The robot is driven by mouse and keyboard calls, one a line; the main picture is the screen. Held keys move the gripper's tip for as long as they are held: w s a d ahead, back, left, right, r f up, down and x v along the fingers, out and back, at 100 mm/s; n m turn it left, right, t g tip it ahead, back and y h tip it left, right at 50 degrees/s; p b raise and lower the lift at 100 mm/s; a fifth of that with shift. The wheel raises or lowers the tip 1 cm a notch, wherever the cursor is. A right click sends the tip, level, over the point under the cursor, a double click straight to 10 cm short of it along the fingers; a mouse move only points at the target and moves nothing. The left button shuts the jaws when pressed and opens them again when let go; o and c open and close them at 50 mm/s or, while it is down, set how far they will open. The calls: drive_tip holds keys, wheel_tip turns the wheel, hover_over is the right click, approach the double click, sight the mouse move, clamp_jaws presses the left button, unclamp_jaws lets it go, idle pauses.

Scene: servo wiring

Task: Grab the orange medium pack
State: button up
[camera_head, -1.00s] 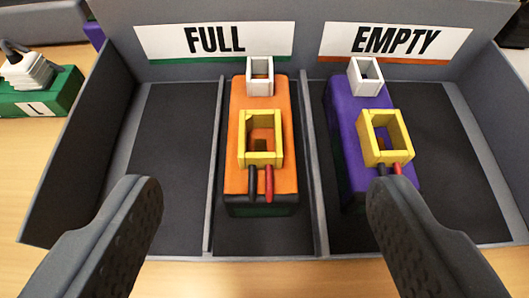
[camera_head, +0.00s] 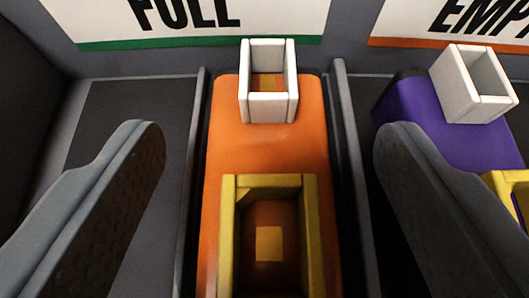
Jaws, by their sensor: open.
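The orange pack (camera_head: 262,150) lies in the middle slot of the grey holder, between two thin divider walls. It has a white square frame (camera_head: 268,108) on its far end and a yellow square frame (camera_head: 228,235) nearer to me. Its near end is out of view below. My gripper (camera_head: 268,150) is open, with one dark finger to the left of the pack and one to the right. Both fingers appear apart from it, and nothing is between them but the view of the pack. I cannot tell their exact height above it.
A purple pack (camera_head: 420,120) with a white frame (camera_head: 474,84) and a partly cut-off yellow frame (camera_head: 515,190) lies right of the right divider (camera_head: 350,150). The left slot (camera_head: 125,105) looks empty. Signs FULL (camera_head: 190,20) and EMPTY (camera_head: 450,22) stand on the back wall.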

drive_tip(key=shift+x, duration=1.3)
drive_tip(key=c, duration=1.4)
drive_tip(key=shift+r, duration=0.15)
